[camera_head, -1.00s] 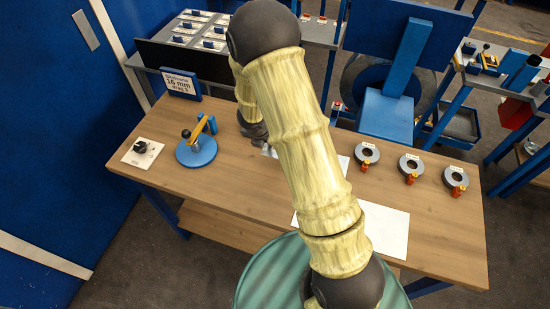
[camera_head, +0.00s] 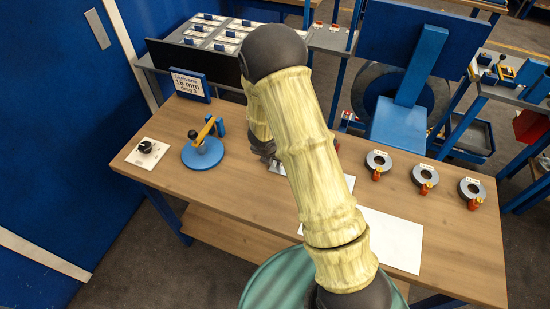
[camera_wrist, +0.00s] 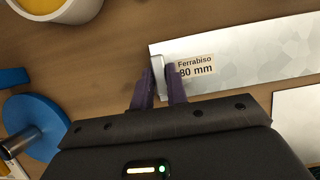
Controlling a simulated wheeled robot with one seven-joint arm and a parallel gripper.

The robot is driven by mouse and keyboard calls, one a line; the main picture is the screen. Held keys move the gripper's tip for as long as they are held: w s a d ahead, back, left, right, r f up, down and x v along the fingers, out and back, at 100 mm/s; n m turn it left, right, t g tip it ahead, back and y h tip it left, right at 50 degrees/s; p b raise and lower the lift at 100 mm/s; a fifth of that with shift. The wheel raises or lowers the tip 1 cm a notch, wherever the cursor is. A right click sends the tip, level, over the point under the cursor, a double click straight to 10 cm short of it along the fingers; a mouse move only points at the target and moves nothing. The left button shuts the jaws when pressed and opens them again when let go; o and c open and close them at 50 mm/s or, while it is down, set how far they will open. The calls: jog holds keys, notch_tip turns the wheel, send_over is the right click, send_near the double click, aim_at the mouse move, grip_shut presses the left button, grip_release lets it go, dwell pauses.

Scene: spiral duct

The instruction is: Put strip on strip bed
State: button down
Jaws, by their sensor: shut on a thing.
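The strip is a flat, pale, mottled metal sheet (camera_wrist: 255,62) in the wrist view, with a label reading "Ferrabiso 80 mm" near its left end. My gripper (camera_wrist: 161,76) is shut on a small pale upright tab at that left end, with one purple finger on each side. The strip lies on or close above the wooden table; I cannot tell which. In the head view my arm covers most of the strip and the gripper. A bare white plate (camera_head: 392,242) lies at the table's front right and may be the strip bed; its corner shows in the wrist view (camera_wrist: 297,120).
A blue round stand with a yellow lever (camera_head: 203,152) and a black knob on a white plate (camera_head: 147,150) are at left. A sign (camera_head: 189,84) stands behind them. Several grey rings with orange parts (camera_head: 425,177) line the right. The table's front left (camera_head: 225,195) is clear.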

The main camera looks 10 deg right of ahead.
jog(key=shift+a+f, duration=0.1)
jog(key=c, duration=1.4)
grip_release()
jog(key=shift+s, duration=0.1)
jog(key=shift+r, duration=0.55)
jog(key=p+v, duration=0.4)
jog(key=v, duration=0.7)
jog(key=shift+s+p, duration=0.2)
jog(key=shift+p, duration=0.1)
jog(key=shift+r, duration=0.1)
